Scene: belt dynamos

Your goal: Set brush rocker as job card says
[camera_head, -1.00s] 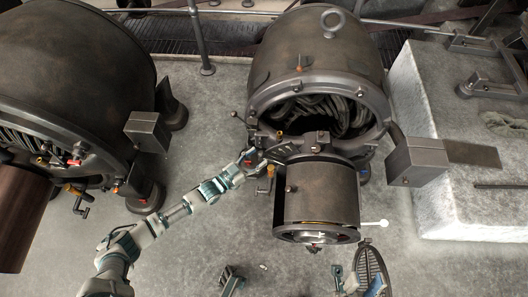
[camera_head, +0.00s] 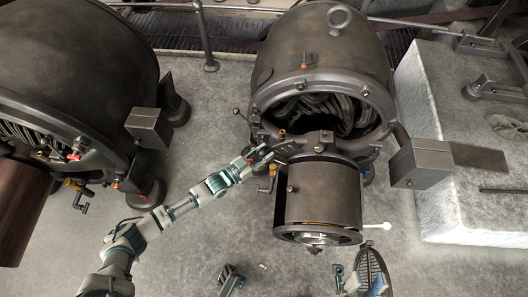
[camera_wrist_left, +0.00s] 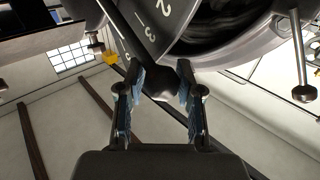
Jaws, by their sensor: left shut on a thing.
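The middle belt dynamo (camera_head: 320,60) has an open end ring with coils inside and a drum-shaped part (camera_head: 322,195) in front. My left gripper (camera_head: 258,155) is at the ring's lower left. In the left wrist view its two fingers (camera_wrist_left: 157,90) are shut on the dark knob (camera_wrist_left: 160,84) of a lever (camera_wrist_left: 122,30). The lever lies across a grey scale plate (camera_wrist_left: 158,22) with white figures; 2 and 3 are readable. Which mark the lever points at cannot be told. No job card is readable.
Another dynamo (camera_head: 75,60) stands at the left, with a hand crank (camera_head: 78,200). A pale stone block (camera_head: 450,215) is at the right. A grey box (camera_head: 420,163) juts out beside the middle dynamo. A white-knobbed rod (camera_head: 378,227) sticks out low right.

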